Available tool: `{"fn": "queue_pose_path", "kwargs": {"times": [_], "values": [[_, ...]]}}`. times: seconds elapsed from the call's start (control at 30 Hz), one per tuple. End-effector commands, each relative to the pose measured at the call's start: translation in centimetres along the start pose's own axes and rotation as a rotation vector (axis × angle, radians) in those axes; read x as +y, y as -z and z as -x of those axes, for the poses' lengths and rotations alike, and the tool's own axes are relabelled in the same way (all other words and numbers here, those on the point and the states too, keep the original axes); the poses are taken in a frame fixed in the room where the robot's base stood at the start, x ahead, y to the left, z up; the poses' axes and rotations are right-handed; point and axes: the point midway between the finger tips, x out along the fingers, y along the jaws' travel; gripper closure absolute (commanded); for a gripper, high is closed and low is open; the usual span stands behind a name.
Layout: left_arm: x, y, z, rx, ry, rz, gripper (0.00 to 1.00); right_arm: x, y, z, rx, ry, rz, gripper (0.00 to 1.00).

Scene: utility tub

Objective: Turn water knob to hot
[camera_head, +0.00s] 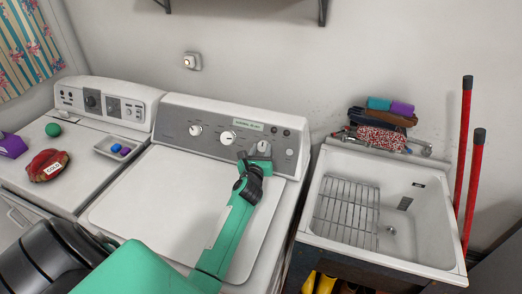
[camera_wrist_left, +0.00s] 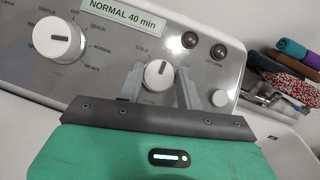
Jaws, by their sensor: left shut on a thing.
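The water knob (camera_wrist_left: 158,75) is a round white dial with a dark mark, on the grey panel of the right-hand machine; small lettering sits above it, too small to read surely. It also shows in the head view (camera_head: 263,147), at the right part of the panel. My left gripper (camera_wrist_left: 159,84) is shut on the knob, one grey finger on each side. In the head view my green left arm reaches over the lid to the left gripper (camera_head: 258,157). My right gripper is not in view.
A large white dial (camera_wrist_left: 60,40) and a "NORMAL 40 min" label (camera_wrist_left: 124,15) are left of the knob. Two dark round buttons (camera_wrist_left: 204,46) and a small white knob (camera_wrist_left: 219,97) are to its right. A sink (camera_head: 448,225) with a rack stands at the right.

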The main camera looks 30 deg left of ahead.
Motion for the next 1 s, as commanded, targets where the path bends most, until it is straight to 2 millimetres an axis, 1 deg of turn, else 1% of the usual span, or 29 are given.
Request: {"fn": "queue_pose_path", "kwargs": {"times": [0.27,0.6,1.0], "values": [[0.2,-0.3,0.0,-0.004,0.081,-0.138,0.87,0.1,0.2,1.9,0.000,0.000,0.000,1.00],[0.5,-0.3,0.0,-0.016,0.232,-0.385,0.87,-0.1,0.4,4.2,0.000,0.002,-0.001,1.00],[0.6,-0.1,-0.1,-0.027,0.364,-0.597,0.87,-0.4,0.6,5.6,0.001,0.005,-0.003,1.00]]}}
